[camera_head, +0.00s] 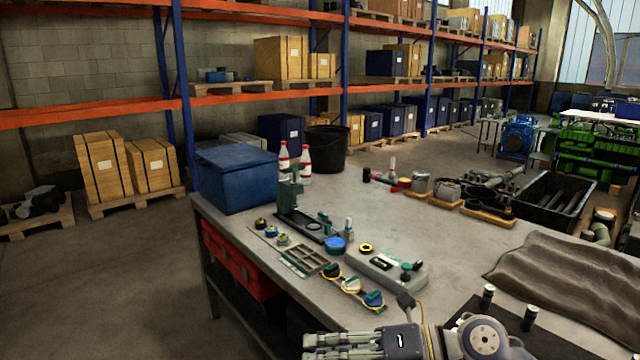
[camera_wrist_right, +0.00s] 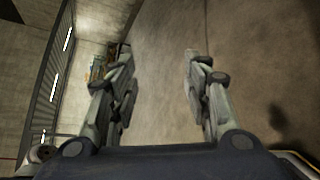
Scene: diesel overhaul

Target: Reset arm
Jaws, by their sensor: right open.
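My right gripper (camera_head: 310,346) comes in at the bottom edge of the head view, its fingers pointing left, low in front of the workbench (camera_head: 420,225). In the right wrist view the same gripper (camera_wrist_right: 158,52) has its two fingers wide apart with nothing between them. Only bare floor (camera_wrist_right: 165,100) shows beyond the fingers. The head view cuts off the lower part of this gripper. My left gripper is not in view.
The bench holds a blue box (camera_head: 237,178), a green press (camera_head: 290,195), a grey block (camera_head: 380,266), a black tray (camera_head: 552,200) and a dark cloth (camera_head: 570,275). A dark mat (camera_head: 468,318) with upright cylinders lies near my right arm. The bench's middle is clear.

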